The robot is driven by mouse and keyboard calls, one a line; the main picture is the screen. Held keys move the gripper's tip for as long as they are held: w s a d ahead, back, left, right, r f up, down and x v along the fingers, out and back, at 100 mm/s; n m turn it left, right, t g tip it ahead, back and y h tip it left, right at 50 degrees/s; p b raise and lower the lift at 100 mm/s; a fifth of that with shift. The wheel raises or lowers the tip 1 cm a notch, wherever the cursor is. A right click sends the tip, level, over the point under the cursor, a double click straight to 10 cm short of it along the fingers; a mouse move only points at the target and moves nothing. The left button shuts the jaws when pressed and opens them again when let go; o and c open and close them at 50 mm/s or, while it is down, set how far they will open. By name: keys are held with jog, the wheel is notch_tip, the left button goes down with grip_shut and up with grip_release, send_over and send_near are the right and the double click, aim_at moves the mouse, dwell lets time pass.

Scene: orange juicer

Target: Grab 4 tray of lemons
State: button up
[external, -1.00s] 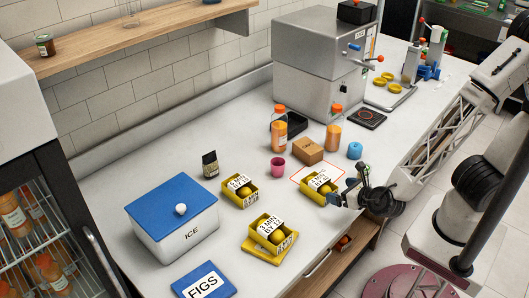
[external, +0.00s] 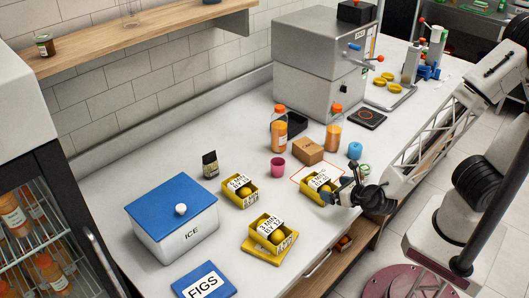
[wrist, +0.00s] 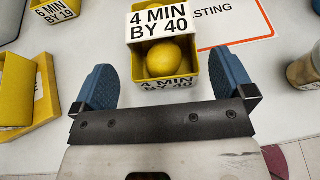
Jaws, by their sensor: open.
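A yellow tray of lemons labelled "4 MIN BY 40" (wrist: 192,65) lies straight ahead of my gripper (wrist: 165,88) in the wrist view. Its near end sits a little beyond and between my blue fingertips, with lemons (wrist: 165,58) showing inside. My gripper is open and holds nothing. In the external view the same tray (external: 308,193) stands at the counter's right edge, partly hidden by my gripper (external: 328,196). A tray labelled "6 MIN BY 19" (external: 240,204) is to its left. A "3 MIN BY 12" tray (external: 285,246) sits on a yellow lid in front.
A brown box (external: 308,154), pink cup (external: 278,169) and orange bottles (external: 280,130) stand behind the trays. A red-outlined sheet (wrist: 225,22) lies beside the tray.

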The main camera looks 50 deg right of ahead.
aim_at(319, 186)
jog(key=shift+x, duration=2.4)
jog(key=shift+c, duration=0.5)
jog(key=c, duration=0.7)
